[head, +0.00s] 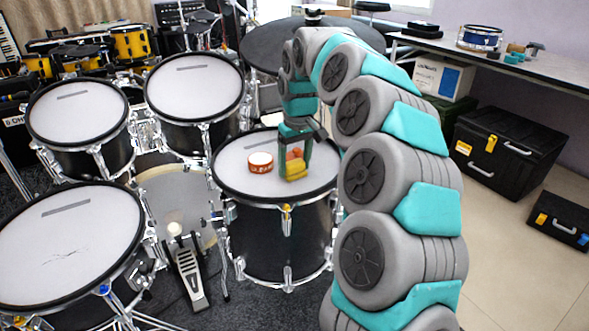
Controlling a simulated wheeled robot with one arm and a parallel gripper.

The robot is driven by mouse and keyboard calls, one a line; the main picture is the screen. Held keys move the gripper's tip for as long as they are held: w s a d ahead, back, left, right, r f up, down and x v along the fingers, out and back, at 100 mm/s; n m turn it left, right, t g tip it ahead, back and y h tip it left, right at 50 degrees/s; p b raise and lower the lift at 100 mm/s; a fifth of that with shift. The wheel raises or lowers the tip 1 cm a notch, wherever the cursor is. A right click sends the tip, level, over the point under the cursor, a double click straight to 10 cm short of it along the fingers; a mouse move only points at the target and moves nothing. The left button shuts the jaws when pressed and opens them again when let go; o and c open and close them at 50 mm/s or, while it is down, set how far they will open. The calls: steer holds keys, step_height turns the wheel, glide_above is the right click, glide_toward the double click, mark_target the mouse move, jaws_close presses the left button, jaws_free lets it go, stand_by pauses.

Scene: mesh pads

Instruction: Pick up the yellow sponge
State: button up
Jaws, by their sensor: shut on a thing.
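The yellow sponge (296,172) is a small yellow block at the drum head of the middle drum, low between my gripper's fingers. My gripper (294,168) points down over this drum and is shut on the sponge. I cannot tell whether the sponge touches the drum head or is slightly raised. A small orange thing (295,153) shows just above the sponge, between the fingers, and is partly hidden by them.
A red-and-white round tin (261,163) stands on the same drum head (235,180), left of my gripper. Other drums (195,80) stand to the left and a dark cymbal (265,45) behind. Black cases (510,150) lie on the floor at right.

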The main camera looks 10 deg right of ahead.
mark_target(294, 161)
steer(key=shift+r, duration=0.1)
steer(key=shift+r, duration=1.55)
steer(key=shift+s+r, duration=0.15)
steer(key=s+r+b, duration=0.1)
steer(key=s, duration=1.4)
steer(key=shift+s+a+r, duration=0.2)
steer(key=shift+s+a, duration=0.1)
steer(key=shift+s, duration=0.05)
